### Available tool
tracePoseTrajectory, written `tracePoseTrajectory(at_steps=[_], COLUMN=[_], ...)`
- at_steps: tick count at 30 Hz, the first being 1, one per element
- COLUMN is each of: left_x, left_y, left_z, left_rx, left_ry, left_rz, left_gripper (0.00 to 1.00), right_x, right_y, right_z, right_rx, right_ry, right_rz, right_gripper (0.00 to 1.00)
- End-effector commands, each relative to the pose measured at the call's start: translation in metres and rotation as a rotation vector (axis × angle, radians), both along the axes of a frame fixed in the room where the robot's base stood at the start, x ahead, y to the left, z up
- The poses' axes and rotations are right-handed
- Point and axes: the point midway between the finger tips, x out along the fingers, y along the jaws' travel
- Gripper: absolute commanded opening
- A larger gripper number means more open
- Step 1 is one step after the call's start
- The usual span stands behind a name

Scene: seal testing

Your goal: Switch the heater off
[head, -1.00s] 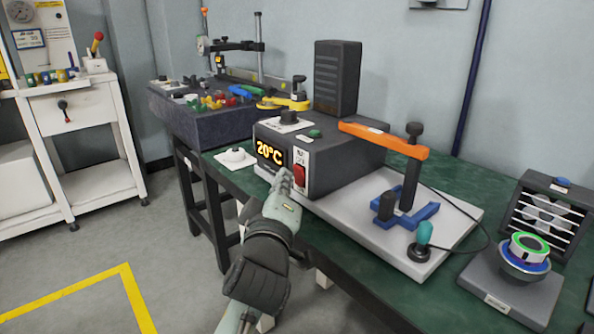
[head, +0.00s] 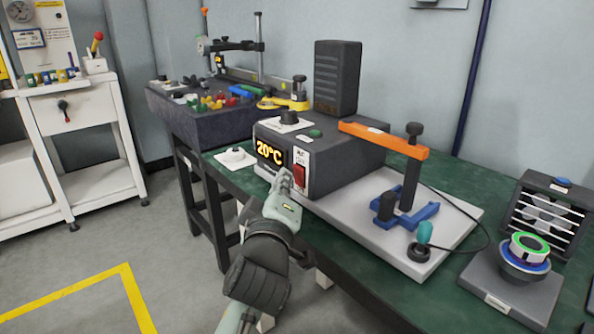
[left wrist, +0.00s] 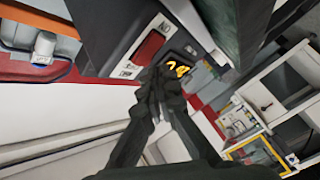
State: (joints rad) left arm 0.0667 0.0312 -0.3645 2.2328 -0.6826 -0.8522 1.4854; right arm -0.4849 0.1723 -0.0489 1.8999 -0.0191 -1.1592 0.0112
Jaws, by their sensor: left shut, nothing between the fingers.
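The heater is a dark grey box (head: 335,165) on the green bench, with a lit "20°C" display (head: 270,153) on its front. A red rocker switch (head: 300,175) sits on a white plate right of the display; the switch also shows in the left wrist view (left wrist: 150,47). My left gripper (head: 286,178) is shut and empty, its fingertips just left of the switch and below the display. In the left wrist view its closed fingers (left wrist: 158,88) are close to the switch's lower end; whether they touch the panel I cannot tell. My right gripper is not in view.
A pale base plate (head: 360,232) with an orange-armed blue clamp (head: 405,205) lies right of the heater. A white knob plate (head: 236,158) is at the left bench edge. A louvred unit (head: 548,215) stands far right. Floor is clear at left.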

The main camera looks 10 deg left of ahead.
Motion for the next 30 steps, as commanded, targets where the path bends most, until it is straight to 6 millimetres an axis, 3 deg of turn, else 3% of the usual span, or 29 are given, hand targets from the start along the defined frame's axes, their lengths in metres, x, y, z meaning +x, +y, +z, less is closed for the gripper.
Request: tracePoseTrajectory(at_steps=[30], left_x=[0.0098], left_y=[-0.0074], left_z=[0.0016], left_rx=[0.000], left_ry=[-0.001], left_rz=[0.001], left_gripper=[0.00], right_x=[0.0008], right_y=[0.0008], right_z=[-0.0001], right_rx=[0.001], right_ry=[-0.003], right_rz=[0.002], right_gripper=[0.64])
